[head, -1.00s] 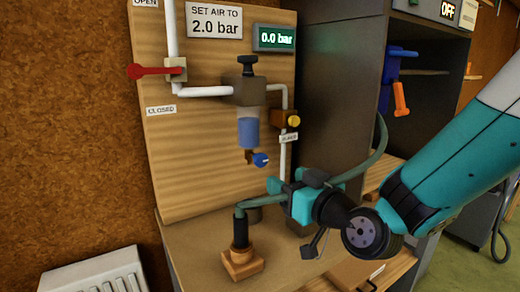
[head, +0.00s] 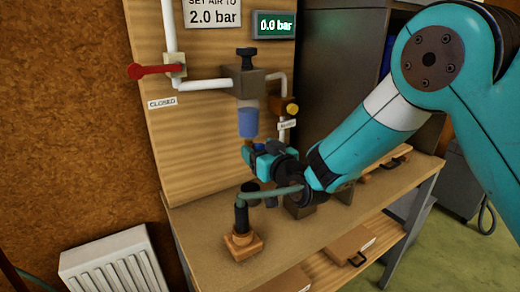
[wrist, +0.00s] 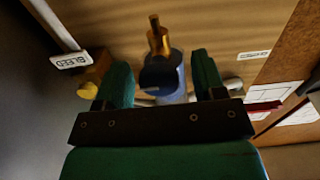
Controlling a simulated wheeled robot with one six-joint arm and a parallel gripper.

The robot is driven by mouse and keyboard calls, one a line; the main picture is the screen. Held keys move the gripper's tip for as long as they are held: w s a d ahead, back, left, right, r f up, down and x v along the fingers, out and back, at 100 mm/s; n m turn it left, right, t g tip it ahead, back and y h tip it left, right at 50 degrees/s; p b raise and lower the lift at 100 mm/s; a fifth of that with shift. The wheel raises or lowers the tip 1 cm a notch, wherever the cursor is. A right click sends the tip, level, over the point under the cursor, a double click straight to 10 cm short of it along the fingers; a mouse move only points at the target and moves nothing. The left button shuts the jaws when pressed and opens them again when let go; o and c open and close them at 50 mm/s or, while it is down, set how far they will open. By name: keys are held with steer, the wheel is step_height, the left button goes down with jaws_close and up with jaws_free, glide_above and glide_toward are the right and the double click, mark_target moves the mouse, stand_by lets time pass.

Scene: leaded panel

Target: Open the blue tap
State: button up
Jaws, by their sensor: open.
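The blue tap (wrist: 160,74) shows in the wrist view as a dark blue round knob with a brass stub beside it. It lies between the two green fingers of my gripper (wrist: 160,80), with a gap on each side. In the head view my gripper (head: 252,154) is just below the blue bowl (head: 248,122) of the filter unit and hides the tap. The fingers are open and hold nothing.
A yellow knob (head: 292,109) sits right of the bowl, by the bleed label (wrist: 71,60). A red lever (head: 150,70) is at left. The gauge (head: 274,25) reads 0.0 bar. A wooden stand with a dark post (head: 242,243) is on the bench below.

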steer(key=c, duration=0.9)
steer(key=shift+c, duration=0.2)
steer(key=shift+f+n+b, duration=0.15)
steer(key=shift+n+b, duration=0.15)
steer(key=shift+b, duration=0.4)
steer(key=n+b, duration=0.1)
steer(key=b, duration=0.2)
steer(key=shift+f+n+b, duration=0.2)
steer(key=shift+n+b, duration=0.15)
steer(key=shift+n, duration=0.05)
steer(key=n+b, duration=0.3)
steer(key=b, duration=0.2)
steer(key=shift+b, duration=0.4)
steer(key=n+b, duration=0.5)
steer(key=b, duration=0.2)
steer(key=shift+n, duration=0.4)
steer(key=n+b, duration=0.3)
steer(key=shift+r, duration=0.25)
steer(key=shift+n, duration=0.4)
